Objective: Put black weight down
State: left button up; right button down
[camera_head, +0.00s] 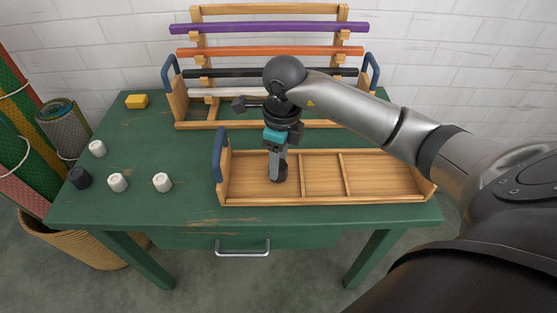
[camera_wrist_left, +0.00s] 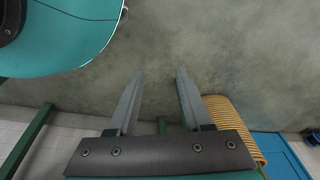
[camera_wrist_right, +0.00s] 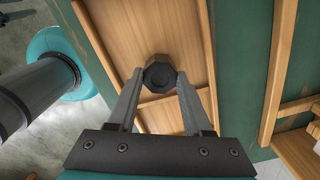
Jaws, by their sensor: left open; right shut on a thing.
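A black weight (camera_head: 279,176) is in my right gripper (camera_head: 278,164), over the left compartment of the wooden tray (camera_head: 320,203). The right wrist view shows the same weight (camera_wrist_right: 160,75) between the two fingertips, which touch its sides. The weight's base is at or close to the tray floor; I cannot tell whether it touches. A second black weight (camera_head: 80,178) stands at the table's left edge. My left gripper (camera_wrist_left: 160,75) shows only in its own wrist view, open and empty over the grey floor.
White weights (camera_head: 117,183) stand on the left of the green table (camera_head: 190,211). A yellow block (camera_head: 136,101) lies behind them. A wooden rack (camera_head: 195,60) with coloured rods stands at the back. The tray's middle and right compartments look empty. A blue handle (camera_head: 219,155) rises at its left end.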

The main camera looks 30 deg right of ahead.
aim_at(281, 166)
jog(key=shift+f, duration=0.1)
jog(key=shift+c, duration=1.6)
grip_release()
pick_arm(q)
jog(key=shift+d+r, duration=0.1)
jog(key=shift+r, duration=0.05)
jog(key=shift+w, duration=0.1)
pick_arm(e)
jog(key=shift+r, duration=0.4)
pick_arm(q)
jog(key=s+a+f+p, duration=0.4)
jog(key=s+a, duration=0.1)
jog(key=s, duration=0.1)
jog(key=shift+f, duration=0.4)
pick_arm(e)
notch_tip(281, 166, up, 12)
jog(key=shift+s+d+f, duration=0.15)
jog(key=shift+s+f, duration=0.1)
pick_arm(q)
jog(key=shift+s+d, duration=0.1)
